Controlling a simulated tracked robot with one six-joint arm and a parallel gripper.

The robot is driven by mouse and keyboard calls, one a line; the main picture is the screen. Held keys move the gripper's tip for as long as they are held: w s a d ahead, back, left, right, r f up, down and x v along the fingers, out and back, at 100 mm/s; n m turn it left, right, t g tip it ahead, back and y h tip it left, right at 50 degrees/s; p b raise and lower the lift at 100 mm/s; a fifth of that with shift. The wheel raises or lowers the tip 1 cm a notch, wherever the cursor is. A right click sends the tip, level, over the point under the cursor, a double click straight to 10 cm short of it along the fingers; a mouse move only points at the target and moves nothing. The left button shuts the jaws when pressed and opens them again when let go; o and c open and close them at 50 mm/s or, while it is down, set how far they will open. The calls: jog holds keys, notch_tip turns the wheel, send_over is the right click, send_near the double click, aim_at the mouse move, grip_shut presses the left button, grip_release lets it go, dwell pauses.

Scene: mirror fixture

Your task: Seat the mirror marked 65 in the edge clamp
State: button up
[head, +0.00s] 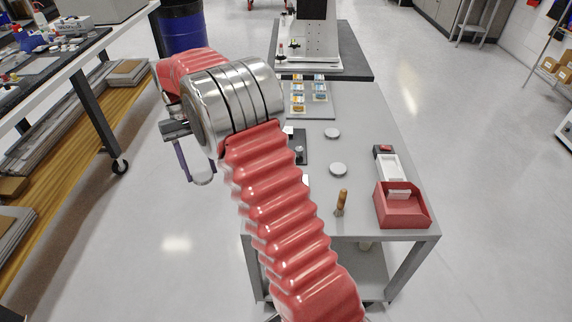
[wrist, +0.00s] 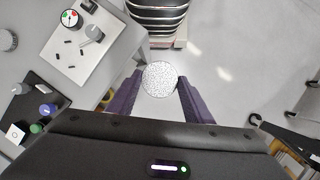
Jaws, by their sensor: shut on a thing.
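In the wrist view, my gripper (wrist: 160,80) has its two purple fingers on either side of a round, pale, speckled disc, a mirror (wrist: 160,78), and is shut on it. No number is readable on it. In the head view, my gripper (head: 194,163) hangs left of the grey table, clear of its edge, with the mirror (head: 203,179) low between the fingers. A dark plate (head: 301,158) with small fittings lies on the table's left side, partly hidden by my arm. I cannot tell which fitting is the edge clamp.
Two pale discs (head: 332,133) (head: 338,168) lie on the grey table (head: 372,120). A wooden-handled tool (head: 341,201), a red bin (head: 403,208) and a tray of coloured packs (head: 309,100) are also there. A wheeled shelf bench (head: 75,85) stands left; open floor lies between.

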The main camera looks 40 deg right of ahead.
jog(key=s+d+f+m+t, duration=0.1)
jog(key=s+d+m+t, duration=0.2)
jog(key=d+m, duration=0.4)
jog(key=s+d+f+m+t, duration=0.2)
jog(key=d+m, duration=0.6)
jog(key=m, duration=0.8)
jog(key=s+d+f+m+t+h, duration=0.1)
jog(key=s+d+f+m+t, duration=0.1)
jog(key=d+m, duration=0.6)
jog(key=s+m+t, duration=0.1)
jog(key=m+t, duration=0.1)
jog(key=m, duration=0.2)
jog(key=shift+s+d+f, duration=0.15)
jog(key=shift+s+f, duration=0.05)
jog(key=shift+s, duration=0.2)
jog(key=shift+f, duration=0.15)
jog(key=shift+f, duration=2.9)
jog(key=shift+s+f, duration=0.15)
jog(key=shift+f, duration=0.5)
